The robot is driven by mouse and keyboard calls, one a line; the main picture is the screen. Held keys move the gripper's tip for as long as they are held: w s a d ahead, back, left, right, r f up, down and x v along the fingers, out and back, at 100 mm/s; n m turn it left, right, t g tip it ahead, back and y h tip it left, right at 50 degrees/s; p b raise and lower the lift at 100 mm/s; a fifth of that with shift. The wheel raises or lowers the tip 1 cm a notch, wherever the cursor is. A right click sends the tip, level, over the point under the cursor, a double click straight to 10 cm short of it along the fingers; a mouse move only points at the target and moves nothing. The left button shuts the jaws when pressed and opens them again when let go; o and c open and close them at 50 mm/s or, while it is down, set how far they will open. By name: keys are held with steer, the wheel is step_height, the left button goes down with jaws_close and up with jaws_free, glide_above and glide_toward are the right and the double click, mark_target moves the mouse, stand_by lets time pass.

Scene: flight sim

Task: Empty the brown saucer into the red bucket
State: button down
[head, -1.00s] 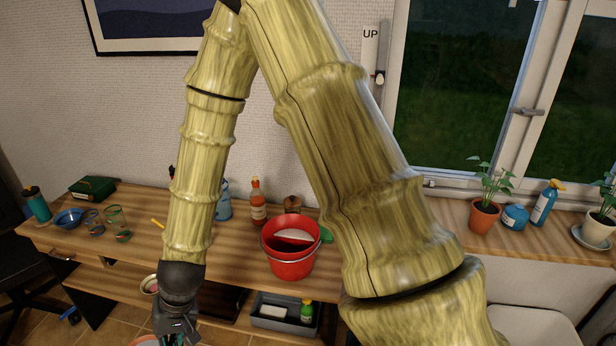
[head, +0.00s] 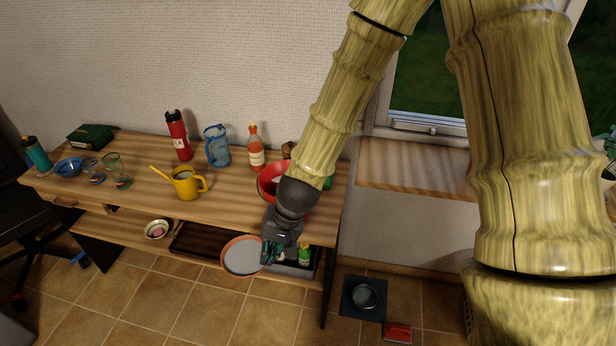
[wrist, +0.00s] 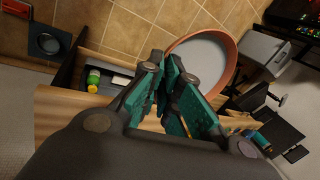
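The brown saucer (head: 228,262) has a terracotta rim and a plain grey inside; I see nothing lying in it. It hangs in the air in front of the table's lower shelf, and also shows in the wrist view (wrist: 228,62). My gripper (head: 270,247) is at its right edge in the head view. In the wrist view the fingers (wrist: 168,62) are close together at the rim and appear shut on it. The red bucket (head: 267,182) stands on the tabletop, above the gripper in the picture, mostly hidden behind my arm.
On the table (head: 140,190) stand a yellow watering can (head: 186,184), a red bottle (head: 178,136), a blue jug (head: 217,146) and a sauce bottle (head: 255,150). A bowl (head: 157,229) and a grey tray (head: 290,268) are on the lower shelf.

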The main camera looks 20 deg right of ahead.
steer(key=w+a+r+m+t+h+p, duration=0.1)
steer(key=w+a+m+h+p, duration=0.1)
steer(key=w+m+p, duration=0.5)
steer(key=w+a+r+m+t+h+p, duration=0.1)
steer(key=w+a+m+h+p, duration=0.1)
steer(key=w+m+p, duration=0.5)
steer(key=shift+w+a+r+m+h, duration=0.15)
steer(key=shift+w+r+m+h, duration=0.55)
steer(key=shift+w, duration=2.15)
steer(key=shift+f+m+t+y, duration=0.25)
steer(key=shift+m+t+y, duration=0.05)
steer(key=shift+m, duration=0.1)
steer(key=shift+s+d+r+y, duration=0.1)
steer(key=shift+d+r+y, duration=0.3)
steer(key=shift+d+r, duration=0.1)
steer(key=shift+r, duration=0.25)
steer(key=shift+s+d+r+m+y, duration=0.1)
steer(key=shift+d+r+m+y, duration=0.2)
steer(key=shift+d+r+y, duration=0.35)
